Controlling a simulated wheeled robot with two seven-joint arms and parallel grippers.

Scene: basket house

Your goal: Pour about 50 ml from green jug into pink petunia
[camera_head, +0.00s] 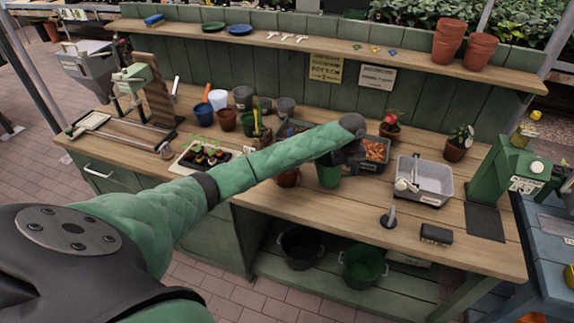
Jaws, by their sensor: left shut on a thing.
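My left arm reaches across the bench from the left. Its gripper (346,154) is shut on the green jug (328,174), which hangs below it and looks roughly upright. What is in the jug cannot be seen. A terracotta pot with a red-pink flower (390,128) stands behind and to the right of the jug, apart from it. Another terracotta pot (458,145) with a pale flower stands further right. Which one is the petunia is hard to tell. A terracotta pot (288,178) is partly hidden under my arm.
A tray of brown material (375,150) lies just behind the jug. A grey tub (424,182) and a green machine (505,178) stand to the right. A small upright tool (389,216) and a dark block (436,234) lie near the front edge. Pots crowd the left.

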